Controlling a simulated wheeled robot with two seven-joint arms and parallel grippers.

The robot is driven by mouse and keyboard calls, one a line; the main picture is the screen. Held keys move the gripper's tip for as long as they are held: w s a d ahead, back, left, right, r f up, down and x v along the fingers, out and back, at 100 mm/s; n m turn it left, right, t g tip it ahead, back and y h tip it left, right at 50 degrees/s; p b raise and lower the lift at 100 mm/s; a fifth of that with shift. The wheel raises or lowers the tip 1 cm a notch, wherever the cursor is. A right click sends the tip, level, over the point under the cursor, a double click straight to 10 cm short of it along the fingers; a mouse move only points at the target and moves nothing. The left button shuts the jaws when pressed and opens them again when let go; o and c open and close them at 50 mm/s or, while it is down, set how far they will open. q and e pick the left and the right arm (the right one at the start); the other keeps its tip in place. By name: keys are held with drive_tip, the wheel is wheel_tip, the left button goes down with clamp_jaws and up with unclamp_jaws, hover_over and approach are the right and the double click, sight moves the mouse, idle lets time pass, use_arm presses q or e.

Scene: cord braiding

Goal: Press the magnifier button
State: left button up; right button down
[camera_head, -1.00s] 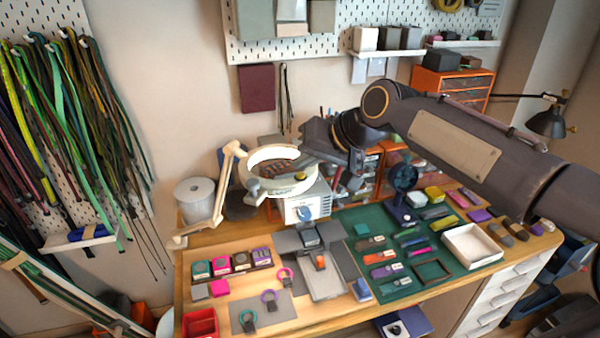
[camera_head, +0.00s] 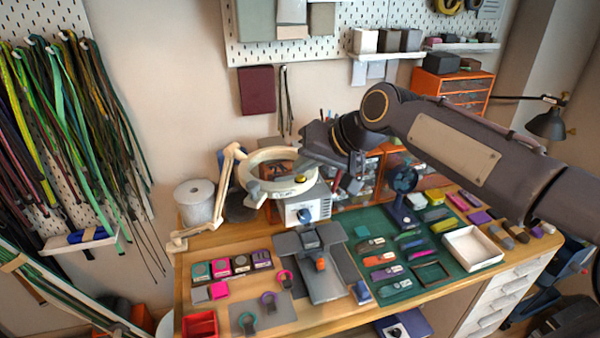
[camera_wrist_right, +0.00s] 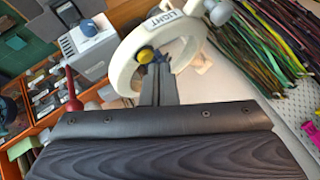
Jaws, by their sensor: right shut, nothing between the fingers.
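The magnifier (camera_head: 257,193) is a cream ring on a jointed arm above the back left of the workbench. A yellow button (camera_head: 300,180) sits on the ring's near right side; in the right wrist view the button (camera_wrist_right: 146,54) shows just beyond the fingers, beside the word LIGHT. My right gripper (camera_head: 307,164) reaches in from the right, shut and empty, its tips over the ring close to the button. In the right wrist view its fingers (camera_wrist_right: 158,82) overlap the ring's edge. I cannot tell whether they touch the button. My left gripper is not in view.
A white box with a blue knob (camera_head: 308,207) stands beneath the ring. A grey fixture (camera_head: 325,284), a green mat (camera_head: 350,245) with small parts and a white tray (camera_head: 472,247) cover the bench. A white spool (camera_head: 195,203) stands at left; cords hang farther left.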

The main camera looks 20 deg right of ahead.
drive_tip(key=shift+r, duration=0.2)
wheel_tip(320, 180, up, 6)
drive_tip(key=p, duration=0.5)
drive_tip(key=shift+f, duration=0.15)
drive_tip(key=s+d+f, duration=0.1)
drive_tip(key=s+f, duration=0.5)
drive_tip(key=s, duration=0.3)
drive_tip(key=s+d+f+g+h, duration=0.1)
drive_tip(key=s+d+f, duration=0.1)
drive_tip(key=s+f, duration=0.4)
drive_tip(key=s+d+f, duration=0.2)
drive_tip(key=s+f, duration=0.4)
drive_tip(key=s, duration=0.6)
drive_tip(key=shift+g+h, duration=0.3)
drive_tip(key=shift+h, duration=0.1)
drive_tip(key=c, duration=2.1)
unclamp_jaws()
drive_tip(key=shift+d+r, duration=0.1)
